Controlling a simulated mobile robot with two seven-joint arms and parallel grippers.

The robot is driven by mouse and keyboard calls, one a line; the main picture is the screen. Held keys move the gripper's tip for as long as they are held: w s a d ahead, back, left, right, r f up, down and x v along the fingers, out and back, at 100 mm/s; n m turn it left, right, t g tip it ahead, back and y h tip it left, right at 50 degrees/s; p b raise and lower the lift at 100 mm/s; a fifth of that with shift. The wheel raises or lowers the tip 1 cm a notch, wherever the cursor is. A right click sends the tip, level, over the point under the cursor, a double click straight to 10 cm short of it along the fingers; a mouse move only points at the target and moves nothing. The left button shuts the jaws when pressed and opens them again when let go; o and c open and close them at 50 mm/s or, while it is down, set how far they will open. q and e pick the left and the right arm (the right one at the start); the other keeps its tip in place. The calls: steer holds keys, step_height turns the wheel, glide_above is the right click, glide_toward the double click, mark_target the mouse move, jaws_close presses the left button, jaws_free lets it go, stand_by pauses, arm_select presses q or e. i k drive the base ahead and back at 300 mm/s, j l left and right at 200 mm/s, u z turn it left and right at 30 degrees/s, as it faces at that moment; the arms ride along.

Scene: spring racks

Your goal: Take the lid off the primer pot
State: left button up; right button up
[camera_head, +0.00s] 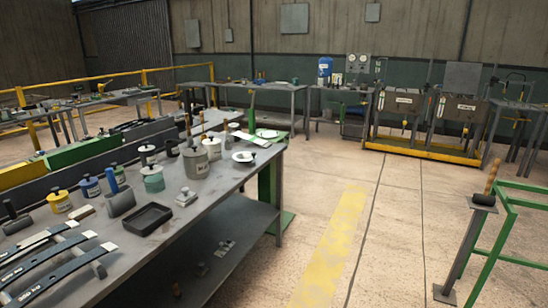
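Several pots stand upright on the grey workbench (225,185) at the left. Most have dark knobs or handles on top. Their labels are too small to read, so I cannot tell which is the primer pot. Neither of my grippers is in view.
A black tray (147,219) and dark curved leaf strips (55,262) lie on the near bench. A green frame (515,225) and a post (465,250) stand at the right. The floor with a yellow stripe (335,245) is clear between them.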

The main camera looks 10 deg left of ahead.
mark_target(146, 148)
steer(key=i+l+u, duration=0.15)
steer(key=i+u, duration=0.35)
steer(key=i+l+u, duration=0.25)
steer(key=u, duration=0.2)
steer(key=i+l+u, duration=0.25)
steer(key=u, duration=0.2)
steer(key=i+l+u, duration=0.2)
steer(key=l+u, duration=0.25)
steer(key=i+l+u, duration=0.1)
steer(key=l+u, duration=0.2)
steer(key=u, duration=0.15)
steer(key=i+l+u, duration=0.1)
steer(key=l+u, duration=0.65)
steer(key=k+l+u, duration=0.1)
steer(key=l+u, duration=0.15)
steer(key=l, duration=0.25)
